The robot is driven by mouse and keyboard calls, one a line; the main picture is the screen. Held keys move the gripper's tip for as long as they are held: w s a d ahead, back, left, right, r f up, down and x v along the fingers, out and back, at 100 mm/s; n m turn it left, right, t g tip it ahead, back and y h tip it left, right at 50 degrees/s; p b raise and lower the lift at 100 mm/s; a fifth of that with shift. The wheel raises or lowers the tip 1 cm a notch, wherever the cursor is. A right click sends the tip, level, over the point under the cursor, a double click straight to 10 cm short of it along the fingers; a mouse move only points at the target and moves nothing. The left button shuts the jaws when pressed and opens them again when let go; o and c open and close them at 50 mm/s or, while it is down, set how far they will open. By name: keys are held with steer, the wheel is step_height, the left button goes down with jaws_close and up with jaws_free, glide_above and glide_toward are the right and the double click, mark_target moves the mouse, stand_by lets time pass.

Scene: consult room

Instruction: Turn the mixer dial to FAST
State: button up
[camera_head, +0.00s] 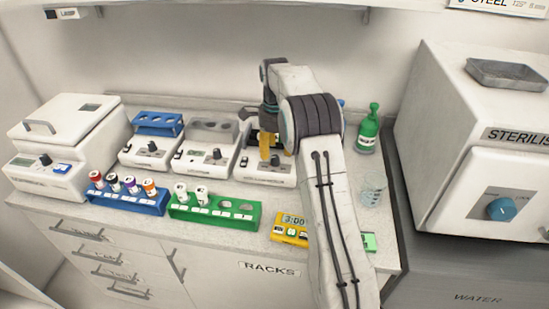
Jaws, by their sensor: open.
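Three small white benchtop units stand in a row on the counter, each with a dark dial on its front; their labels are too small to read, so I cannot tell which is the mixer. The left unit (133,160) carries a blue rack, and its dial (152,146) is in clear view. The middle unit (196,170) has a grey top and a dial (216,154). The right unit (250,172) is partly hidden by my arm; its dial (275,159) shows. Contact cannot be told.
A blue rack (125,202) with capped tubes and a green rack (213,212) stand in front. A yellow timer (291,229) reads 3:00. A green bottle (368,132) and glass beaker (372,192) stand right of my arm. A white machine (60,150) is left, a steriliser (450,130) right.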

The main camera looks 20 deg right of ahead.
mark_target(275, 157)
steer(key=shift+f, duration=1.75)
jaws_close()
